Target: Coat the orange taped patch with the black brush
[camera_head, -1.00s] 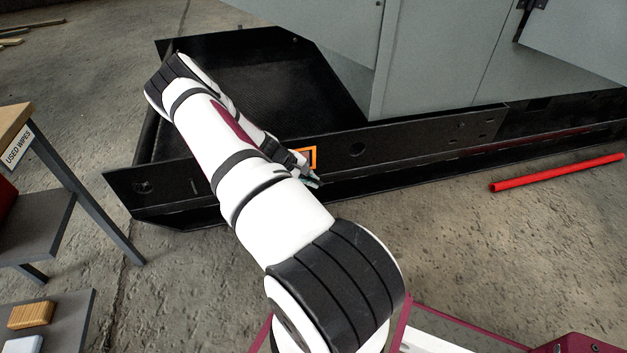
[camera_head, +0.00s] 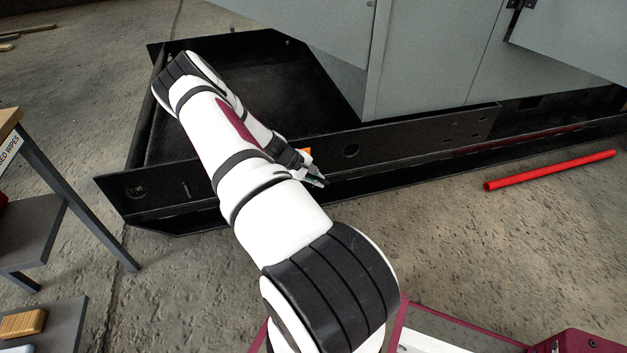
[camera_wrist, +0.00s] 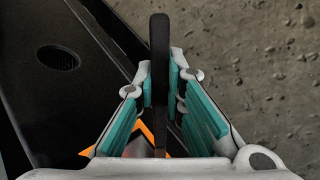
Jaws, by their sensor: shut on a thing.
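My gripper (camera_wrist: 160,85) is shut on the black brush (camera_wrist: 159,50), whose dark handle stands between the teal-padded fingers in the wrist view. The brush's bristle end is hidden from me. The orange taped patch (camera_head: 306,151) is on the black side rail of the skid, and only a small corner shows past my gripper (camera_head: 314,176) in the head view. In the wrist view, part of its orange tape (camera_wrist: 147,131) and a greyish area inside show behind and between the fingers. I cannot tell whether the brush touches the patch.
The black skid rail (camera_head: 420,145) with round holes runs across the scene below a grey cabinet (camera_head: 430,60). A red pipe (camera_head: 550,171) lies on the concrete at right. A shelf stand (camera_head: 72,185) labelled for wipes and a wooden-backed brush (camera_head: 22,323) are at left.

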